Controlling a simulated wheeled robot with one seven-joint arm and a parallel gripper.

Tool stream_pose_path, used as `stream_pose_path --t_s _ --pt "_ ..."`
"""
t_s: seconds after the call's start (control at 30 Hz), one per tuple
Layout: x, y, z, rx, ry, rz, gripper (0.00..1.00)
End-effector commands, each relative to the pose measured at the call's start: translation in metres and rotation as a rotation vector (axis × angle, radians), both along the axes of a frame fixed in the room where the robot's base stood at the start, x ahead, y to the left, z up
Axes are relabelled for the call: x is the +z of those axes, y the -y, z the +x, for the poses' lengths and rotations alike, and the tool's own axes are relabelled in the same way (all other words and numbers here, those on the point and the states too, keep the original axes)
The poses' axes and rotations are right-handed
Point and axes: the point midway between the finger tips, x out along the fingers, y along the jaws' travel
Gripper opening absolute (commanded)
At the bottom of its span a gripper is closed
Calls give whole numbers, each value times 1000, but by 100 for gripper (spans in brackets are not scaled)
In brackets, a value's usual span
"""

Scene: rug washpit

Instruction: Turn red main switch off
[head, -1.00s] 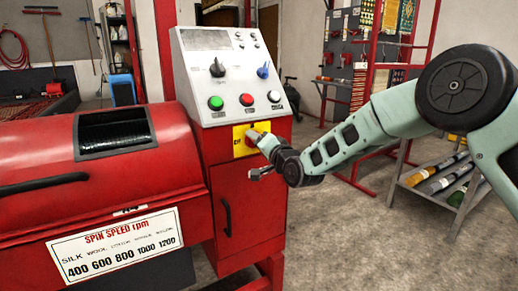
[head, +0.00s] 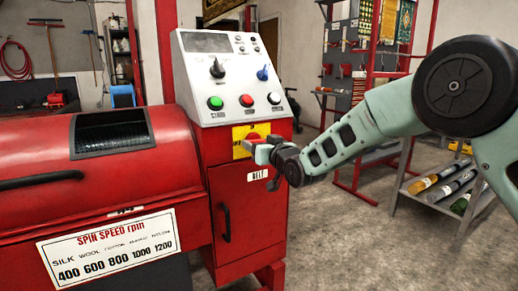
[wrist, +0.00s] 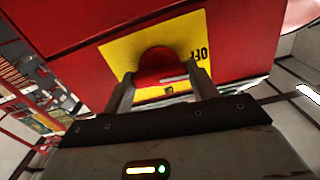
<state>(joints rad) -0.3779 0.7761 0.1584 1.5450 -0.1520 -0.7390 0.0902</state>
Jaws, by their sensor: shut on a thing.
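The red main switch (head: 253,137) sits on a yellow plate (head: 238,132) on the front of the red machine cabinet, below the sloped control panel. In the wrist view the red switch knob (wrist: 158,66) stands in front of the yellow plate (wrist: 118,52), which bears the word OFF at its right. My gripper (head: 253,144) is at the plate. Its two fingers (wrist: 162,85) stand on either side of the knob and are shut on it. The fingers hide part of the knob's lower sides, and in the head view my gripper covers part of the plate.
The grey control panel (head: 228,70) above carries green, red and white buttons, a black knob and a blue knob. A BELT label (head: 258,175) and a door handle (head: 226,222) are below the switch. A rack with rolls (head: 440,188) stands at the right. Floor between is clear.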

Motion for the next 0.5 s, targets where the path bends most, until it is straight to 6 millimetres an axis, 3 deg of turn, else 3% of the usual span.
stream_pose_path --t_s 0.5 --pt "-2 1 0 0 57 -90 35"
